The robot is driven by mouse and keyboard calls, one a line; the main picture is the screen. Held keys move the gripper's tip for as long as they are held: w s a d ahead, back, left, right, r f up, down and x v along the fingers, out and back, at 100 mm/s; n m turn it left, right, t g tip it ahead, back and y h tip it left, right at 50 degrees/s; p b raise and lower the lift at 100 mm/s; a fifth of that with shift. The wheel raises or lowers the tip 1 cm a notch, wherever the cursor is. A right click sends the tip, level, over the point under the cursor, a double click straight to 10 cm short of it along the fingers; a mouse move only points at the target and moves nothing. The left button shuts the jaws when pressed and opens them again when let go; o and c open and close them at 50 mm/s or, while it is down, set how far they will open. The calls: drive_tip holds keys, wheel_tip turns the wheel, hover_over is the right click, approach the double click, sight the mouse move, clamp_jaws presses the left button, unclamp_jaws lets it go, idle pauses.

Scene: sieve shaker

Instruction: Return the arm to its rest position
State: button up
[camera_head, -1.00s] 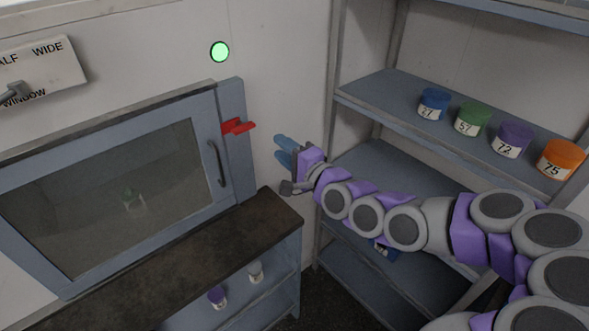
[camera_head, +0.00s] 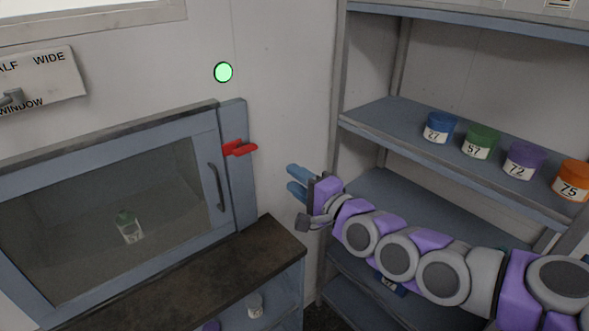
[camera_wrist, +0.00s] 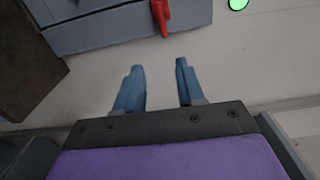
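My gripper (camera_head: 296,183) is at the end of my purple and grey arm, in the gap between the cabinet and the shelf rack. Its two blue fingers are apart with nothing between them. The wrist view also shows the open gripper (camera_wrist: 158,82), with white wall beyond the fingers. My arm stretches in from the lower right, in front of the shelf rack. The red latch (camera_head: 239,148) on the cabinet frame is up and left of the fingers, apart from them; it also shows in the wrist view (camera_wrist: 161,15).
A dark counter (camera_head: 200,275) lies below. The shelf rack (camera_head: 460,155) at right holds blue, green, purple and orange jars. A green light (camera_head: 223,72) glows on the wall.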

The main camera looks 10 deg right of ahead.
drive_tip(key=s+d+f+n+g+h, duration=0.1)
drive_tip(key=s+f+n+g+h, duration=0.65)
drive_tip(key=s+f, duration=0.75)
drive_tip(key=s+d+n+g+h, duration=0.1)
drive_tip(key=s+d+n+g, duration=0.1)
drive_tip(key=s, duration=0.8)
drive_tip(key=s+d+r+n+g+h, duration=0.1)
drive_tip(key=s+d+n+g, duration=0.1)
drive_tip(key=s+d+g, duration=0.2)
drive_tip(key=s+g, duration=0.3)
drive_tip(key=s, duration=0.4)
drive_tip(key=shift+s+d+r, duration=0.2)
drive_tip(key=shift+s+d, duration=0.05)
drive_tip(key=shift+d, duration=0.05)
drive_tip(key=shift+h, duration=0.25)
